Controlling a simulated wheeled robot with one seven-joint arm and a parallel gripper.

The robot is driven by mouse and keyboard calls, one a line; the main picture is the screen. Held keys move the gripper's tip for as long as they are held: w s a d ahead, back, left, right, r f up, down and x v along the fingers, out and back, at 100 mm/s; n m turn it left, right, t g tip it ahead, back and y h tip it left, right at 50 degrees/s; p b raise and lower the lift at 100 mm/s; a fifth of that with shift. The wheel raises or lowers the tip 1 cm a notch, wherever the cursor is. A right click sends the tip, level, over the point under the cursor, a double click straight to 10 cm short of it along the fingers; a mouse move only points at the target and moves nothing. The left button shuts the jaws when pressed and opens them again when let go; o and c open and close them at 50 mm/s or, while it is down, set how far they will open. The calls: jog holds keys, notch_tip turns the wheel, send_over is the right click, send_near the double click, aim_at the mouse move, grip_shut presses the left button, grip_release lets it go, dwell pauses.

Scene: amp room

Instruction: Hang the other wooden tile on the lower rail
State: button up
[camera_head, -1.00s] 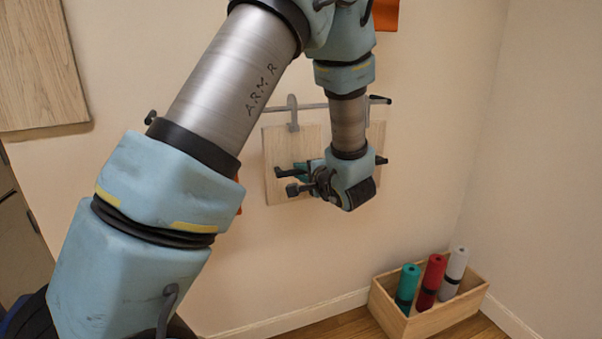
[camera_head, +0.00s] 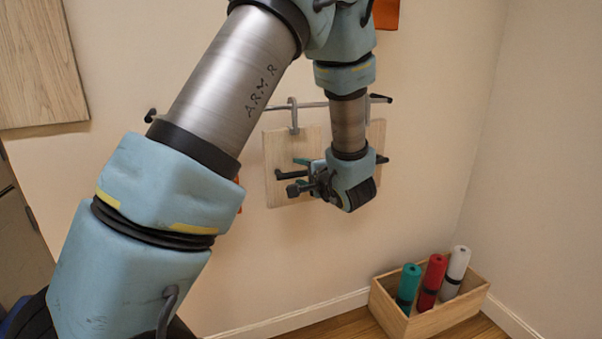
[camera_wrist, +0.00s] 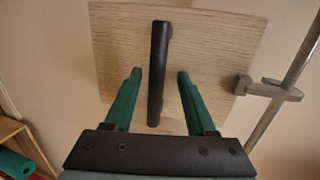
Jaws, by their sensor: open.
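A pale wooden tile (camera_head: 282,150) hangs flat against the wall below the lower rail (camera_head: 315,105). Its grey hook (camera_head: 293,116) is over the rail in the head view. The wrist view also shows the tile (camera_wrist: 215,50), with the hook (camera_wrist: 265,88) at the rail (camera_wrist: 290,75) on the right. A black bar handle (camera_wrist: 157,95) crosses the tile's face. My gripper (camera_wrist: 158,76) is open, with one green finger on each side of the handle and gaps between. It also shows in the head view (camera_head: 302,173). My arm hides part of the tile and rail.
A larger wooden panel (camera_head: 40,65) is on the wall at upper left. An orange piece (camera_head: 386,14) shows above the rail. A wooden crate (camera_head: 435,318) with teal, red and white rolls stands on the floor at lower right. The right wall is bare.

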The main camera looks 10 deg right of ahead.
jog(key=shift+f, duration=0.1)
jog(key=v, duration=1)
jog(key=a+f+n+g+y, duration=0.3)
jog(key=a+g+y, duration=0.15)
jog(key=a, duration=0.85)
jog(key=s+a+f+n+g+h, duration=0.45)
jog(key=s+a+n+g, duration=0.5)
jog(key=a, duration=0.25)
notch_tip(320, 180, up, 19)
jog(key=w+n+t+h+p, duration=0.1)
jog(key=n+h+p, duration=0.1)
jog(key=p, duration=1.5)
jog(key=shift+w+a+r+h, duration=0.2)
jog(key=shift+a+h, duration=0.3)
jog(key=shift+h, duration=0.2)
